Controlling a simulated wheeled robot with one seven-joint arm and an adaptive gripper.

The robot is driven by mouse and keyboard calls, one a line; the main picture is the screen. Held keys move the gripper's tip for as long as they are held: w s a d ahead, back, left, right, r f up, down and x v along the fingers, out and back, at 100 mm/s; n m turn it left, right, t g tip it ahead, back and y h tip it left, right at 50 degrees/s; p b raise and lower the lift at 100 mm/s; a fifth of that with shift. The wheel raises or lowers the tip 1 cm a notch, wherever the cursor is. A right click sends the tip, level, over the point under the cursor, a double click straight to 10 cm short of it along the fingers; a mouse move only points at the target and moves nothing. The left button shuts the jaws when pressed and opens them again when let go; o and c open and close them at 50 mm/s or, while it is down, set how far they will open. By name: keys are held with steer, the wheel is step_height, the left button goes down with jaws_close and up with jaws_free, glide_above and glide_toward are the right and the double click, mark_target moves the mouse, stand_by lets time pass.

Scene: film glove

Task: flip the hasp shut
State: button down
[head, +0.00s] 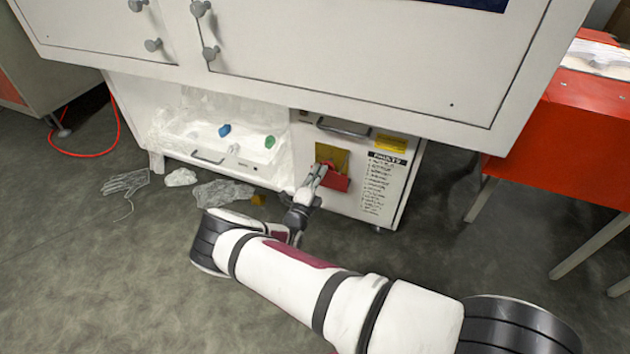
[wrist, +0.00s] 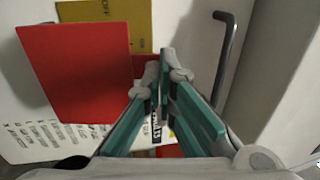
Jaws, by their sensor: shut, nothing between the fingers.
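The hasp is on the front of a low white cabinet. Its red plate (head: 337,182) stands in front of a yellow backing plate (head: 330,154). In the wrist view the red plate (wrist: 75,75) fills the upper left, with the yellow plate (wrist: 112,15) behind it. My gripper (head: 321,168) is shut and empty at the hasp. In the wrist view its fingertips (wrist: 162,65) lie just right of the red plate, over a smaller red part. Whether they touch it I cannot tell.
A dark bar handle (wrist: 228,50) stands out beside the gripper. A printed list (head: 380,183) is right of the hasp. The large cabinet (head: 350,65) overhangs from above. A plastic-draped tray (head: 215,145) is left, a red-sided table (head: 560,130) right. The floor has free room.

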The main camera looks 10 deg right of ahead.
mark_target(322, 164)
steer(key=shift+w, duration=0.1)
steer(key=shift+w+d+r+g+y+p, duration=0.15)
steer(key=shift+w+d+r+g+p, duration=0.1)
steer(key=shift+w+d, duration=0.3)
steer(key=shift+w+d+r+g+y+p, duration=0.15)
steer(key=shift+w+d+r+g+p, duration=0.2)
steer(key=shift+w, duration=0.3)
